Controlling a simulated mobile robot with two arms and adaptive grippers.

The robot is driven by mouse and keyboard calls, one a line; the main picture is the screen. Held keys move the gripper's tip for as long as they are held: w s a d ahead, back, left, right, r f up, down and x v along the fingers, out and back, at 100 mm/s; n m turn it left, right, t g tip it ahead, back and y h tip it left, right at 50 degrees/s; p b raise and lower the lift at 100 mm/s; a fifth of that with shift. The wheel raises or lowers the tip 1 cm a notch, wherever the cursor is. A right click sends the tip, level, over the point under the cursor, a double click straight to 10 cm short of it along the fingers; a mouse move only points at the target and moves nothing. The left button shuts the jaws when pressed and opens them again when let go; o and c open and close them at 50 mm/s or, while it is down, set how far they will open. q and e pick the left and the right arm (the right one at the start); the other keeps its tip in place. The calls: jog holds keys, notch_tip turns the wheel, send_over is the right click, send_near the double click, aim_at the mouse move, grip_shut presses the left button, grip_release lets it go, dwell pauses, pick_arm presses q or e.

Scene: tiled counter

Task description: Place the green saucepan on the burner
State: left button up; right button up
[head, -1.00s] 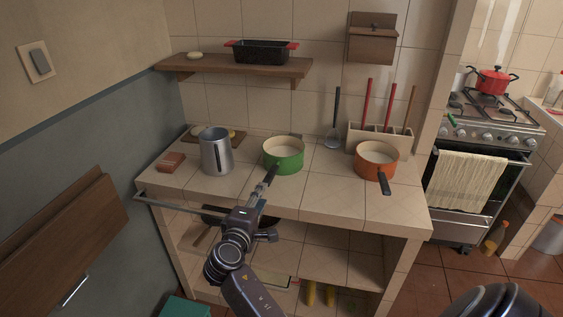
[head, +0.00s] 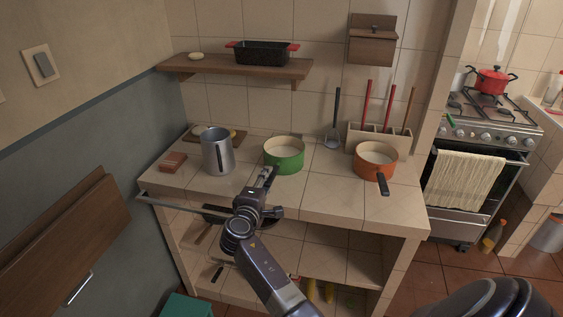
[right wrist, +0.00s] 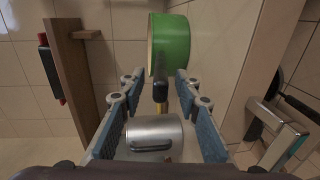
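The green saucepan (head: 285,158) stands upright on the tiled counter, its dark handle pointing towards me. My right gripper (head: 268,178) is at the handle. In the right wrist view the open fingers of this gripper (right wrist: 157,95) lie either side of the handle, with gaps visible. The green saucepan (right wrist: 170,45) is just beyond the fingertips. The stove burners (head: 472,104) are on the gas stove at the right, across a gap from the counter. My left gripper is not in view.
A metal jug (head: 217,152) stands left of the saucepan, and an orange pan (head: 375,160) stands right of it. A red pot (head: 491,80) occupies a back part of the stove. A utensil holder (head: 380,140) is behind the orange pan. A rail (head: 180,204) runs along the counter's front.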

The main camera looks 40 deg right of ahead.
grip_shut()
jog(key=shift+w+r, duration=0.1)
jog(key=shift+r, duration=0.1)
dwell(0.3)
jog(key=shift+r, duration=0.1)
